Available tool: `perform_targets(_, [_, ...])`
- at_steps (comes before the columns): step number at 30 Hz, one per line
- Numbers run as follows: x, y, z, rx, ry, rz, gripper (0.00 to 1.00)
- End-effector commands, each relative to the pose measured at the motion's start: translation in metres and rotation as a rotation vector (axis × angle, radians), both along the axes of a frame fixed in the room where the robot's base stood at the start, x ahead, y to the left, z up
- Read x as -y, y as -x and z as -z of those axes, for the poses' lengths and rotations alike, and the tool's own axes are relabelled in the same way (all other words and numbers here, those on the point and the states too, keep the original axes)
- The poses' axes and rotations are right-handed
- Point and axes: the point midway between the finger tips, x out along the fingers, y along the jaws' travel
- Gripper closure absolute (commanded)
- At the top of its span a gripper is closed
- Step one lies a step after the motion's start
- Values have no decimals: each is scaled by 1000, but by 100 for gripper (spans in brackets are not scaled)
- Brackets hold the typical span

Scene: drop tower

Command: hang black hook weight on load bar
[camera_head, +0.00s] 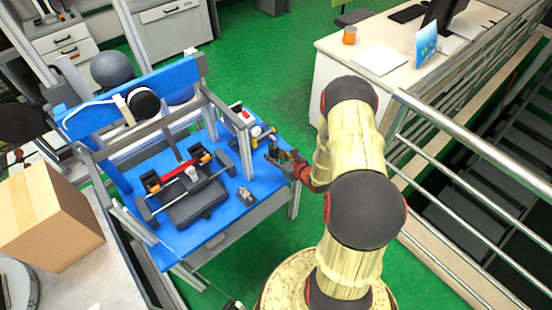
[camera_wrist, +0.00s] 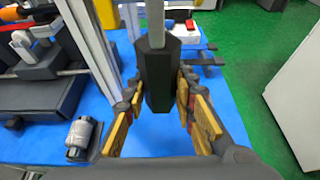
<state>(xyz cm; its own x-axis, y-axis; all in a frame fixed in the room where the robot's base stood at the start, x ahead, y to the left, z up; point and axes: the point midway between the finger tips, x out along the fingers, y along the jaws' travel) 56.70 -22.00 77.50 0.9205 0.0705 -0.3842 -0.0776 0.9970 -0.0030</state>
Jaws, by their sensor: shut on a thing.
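My gripper (camera_wrist: 160,98) is shut on the black hook weight (camera_wrist: 158,72), a dark, faceted body with a grey rod rising from its top. The weight hangs upright between the yellow finger pads; the top of its rod is out of frame. In the head view my gripper (camera_head: 285,160) is over the right end of the blue table, and the weight is too small to make out surely. To the left on the table is a black apparatus (camera_head: 195,205) with a red bar (camera_head: 180,170) across it. I cannot tell which bar is the load bar.
A small grey-and-black cylinder (camera_wrist: 83,138) lies on the blue table (camera_wrist: 150,140). A grey upright post (camera_wrist: 92,45) stands close left of the held weight. Tools and a red-and-white item (camera_wrist: 186,29) lie behind. A metal railing (camera_head: 470,145) runs right of my arm.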

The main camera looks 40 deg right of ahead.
Motion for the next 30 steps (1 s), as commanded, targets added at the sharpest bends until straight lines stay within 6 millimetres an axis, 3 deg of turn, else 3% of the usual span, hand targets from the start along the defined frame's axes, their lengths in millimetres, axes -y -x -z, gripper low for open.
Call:
perform_targets(21, [-3, -47, -3, 8, 2, -1, 100])
perform_targets(30, [-3, -56, 6, 5, 1, 1, 100])
